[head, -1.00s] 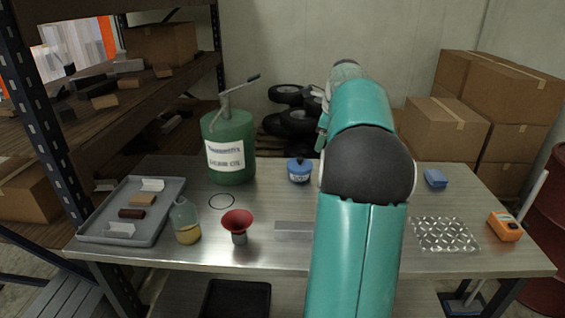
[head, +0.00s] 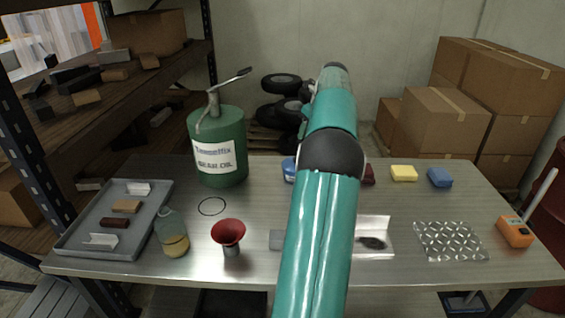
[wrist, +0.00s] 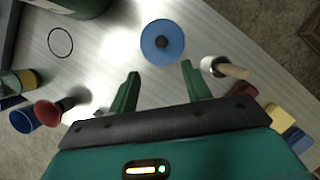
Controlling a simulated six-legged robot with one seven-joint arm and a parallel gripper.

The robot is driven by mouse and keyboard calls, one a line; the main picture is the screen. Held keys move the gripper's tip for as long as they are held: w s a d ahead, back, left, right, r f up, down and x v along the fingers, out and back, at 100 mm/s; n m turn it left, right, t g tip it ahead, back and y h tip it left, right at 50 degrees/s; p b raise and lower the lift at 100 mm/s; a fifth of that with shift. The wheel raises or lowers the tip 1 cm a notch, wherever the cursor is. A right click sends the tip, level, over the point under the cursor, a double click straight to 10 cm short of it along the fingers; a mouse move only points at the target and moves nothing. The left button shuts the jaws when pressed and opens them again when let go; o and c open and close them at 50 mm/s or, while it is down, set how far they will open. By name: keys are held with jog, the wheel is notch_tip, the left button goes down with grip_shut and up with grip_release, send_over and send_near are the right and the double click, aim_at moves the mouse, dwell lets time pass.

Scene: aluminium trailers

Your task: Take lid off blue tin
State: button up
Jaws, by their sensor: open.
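The blue tin (head: 288,170) stands near the back of the metal table, mostly hidden behind my arm in the head view. My gripper is hidden behind my arm in the head view.
A green gear oil can (head: 218,150) stands left of the tin. A wooden-handled object (wrist: 225,68) is close by on the right in the wrist view. A red funnel (head: 229,234), an oil bottle (head: 173,240) and a grey tray (head: 75,225) stand in front left.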

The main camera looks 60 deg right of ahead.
jog(key=x, duration=0.7)
jog(key=shift+d+f, duration=0.1)
jog(key=shift+f, duration=0.2)
jog(key=shift+x, duration=3)
jog(key=shift+d, duration=0.1)
grip_shut()
jog(key=shift+w+r, duration=0.1)
